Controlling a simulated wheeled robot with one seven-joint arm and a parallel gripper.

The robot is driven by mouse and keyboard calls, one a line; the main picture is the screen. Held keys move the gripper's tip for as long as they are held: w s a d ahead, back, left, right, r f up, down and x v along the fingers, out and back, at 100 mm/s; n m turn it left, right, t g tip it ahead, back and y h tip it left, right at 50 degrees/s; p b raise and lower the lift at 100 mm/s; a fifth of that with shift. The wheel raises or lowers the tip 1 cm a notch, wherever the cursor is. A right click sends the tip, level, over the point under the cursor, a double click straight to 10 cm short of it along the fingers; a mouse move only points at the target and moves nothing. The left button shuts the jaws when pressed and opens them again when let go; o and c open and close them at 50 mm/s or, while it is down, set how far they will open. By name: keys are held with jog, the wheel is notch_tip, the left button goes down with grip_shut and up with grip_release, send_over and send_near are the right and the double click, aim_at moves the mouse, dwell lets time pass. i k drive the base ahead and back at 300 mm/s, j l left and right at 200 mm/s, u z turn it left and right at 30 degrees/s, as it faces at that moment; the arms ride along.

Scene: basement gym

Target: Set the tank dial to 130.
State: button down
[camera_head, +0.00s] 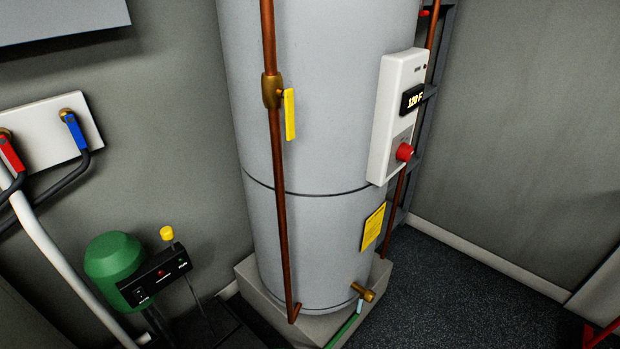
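The tank (335,90) is a tall grey cylinder in the middle of the head view. A white control box (390,130) is mounted on its right side. Its small black display (412,98) shows what reads as "120 F" in yellow-white characters. A red round dial (404,152) sticks out of the lower part of the box, on a grey panel. Any marking on the dial is too small to tell. Nothing touches the dial. My gripper is not in the view.
A copper pipe (277,170) with a yellow lever (290,115) runs down the tank's front. A brass drain valve (363,292) sits low. A green pump (113,262) and black box (155,278) stand left. Dark floor (450,290) at the right is clear.

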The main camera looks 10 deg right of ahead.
aim_at(405, 150)
jog(key=i+l+z, duration=0.5)
jog(key=z, duration=0.25)
jog(key=i+l+z, duration=0.1)
jog(key=i+z, duration=0.25)
jog(key=k, duration=0.05)
